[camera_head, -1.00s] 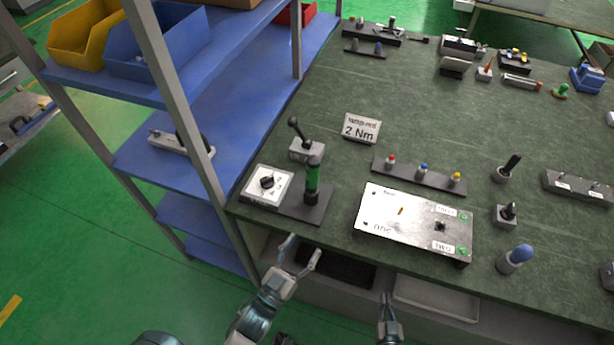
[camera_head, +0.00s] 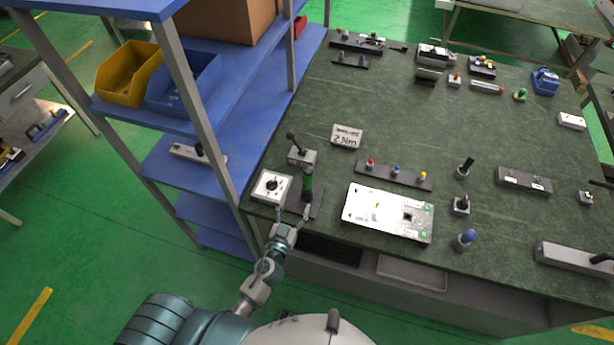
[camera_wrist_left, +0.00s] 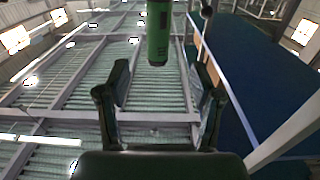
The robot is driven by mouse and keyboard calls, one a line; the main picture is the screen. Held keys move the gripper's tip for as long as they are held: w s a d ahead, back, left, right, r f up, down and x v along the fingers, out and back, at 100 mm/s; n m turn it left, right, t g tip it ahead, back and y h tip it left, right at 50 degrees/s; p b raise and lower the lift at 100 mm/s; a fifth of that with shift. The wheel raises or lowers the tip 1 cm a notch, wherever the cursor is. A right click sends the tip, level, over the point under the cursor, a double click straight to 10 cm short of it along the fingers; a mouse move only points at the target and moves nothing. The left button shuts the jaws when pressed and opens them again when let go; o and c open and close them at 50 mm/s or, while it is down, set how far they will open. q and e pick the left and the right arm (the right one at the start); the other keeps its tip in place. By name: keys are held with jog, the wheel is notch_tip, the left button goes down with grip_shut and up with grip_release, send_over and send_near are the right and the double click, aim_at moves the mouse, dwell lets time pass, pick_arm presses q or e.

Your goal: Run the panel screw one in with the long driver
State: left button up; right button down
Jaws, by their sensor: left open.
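A green and black upright tool (camera_head: 308,183), which looks like the driver, stands on a dark base at the bench's front left edge. Its green body hangs at the top of the left wrist view (camera_wrist_left: 158,38). My left gripper (camera_head: 279,213) is open, just in front of this tool at the bench edge. In the left wrist view its two fingers (camera_wrist_left: 162,85) are spread and empty, with the tool ahead of them. The pale panel (camera_head: 365,221) lies on the bench to the right. Its screws are too small to tell apart. My right gripper is out of view.
A dial box (camera_head: 262,189) stands left of the tool, and a grey block with a black lever (camera_head: 301,156) behind it. Blue shelving (camera_head: 215,145) is close on the left. Several handled pieces stand right of the panel.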

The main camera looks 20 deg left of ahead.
aim_at(306, 183)
pick_arm(q)
jog(key=w+p, duration=0.1)
jog(key=w, duration=0.6)
jog(key=w+d+p, duration=0.1)
jog(key=w, duration=0.3)
jog(key=shift+w+f+p, duration=0.1)
jog(key=shift+f+p, duration=0.1)
jog(key=shift+p, duration=0.1)
jog(key=shift+w+f, duration=0.1)
jog(key=shift+w, duration=0.2)
jog(key=shift+s, duration=0.1)
grip_shut()
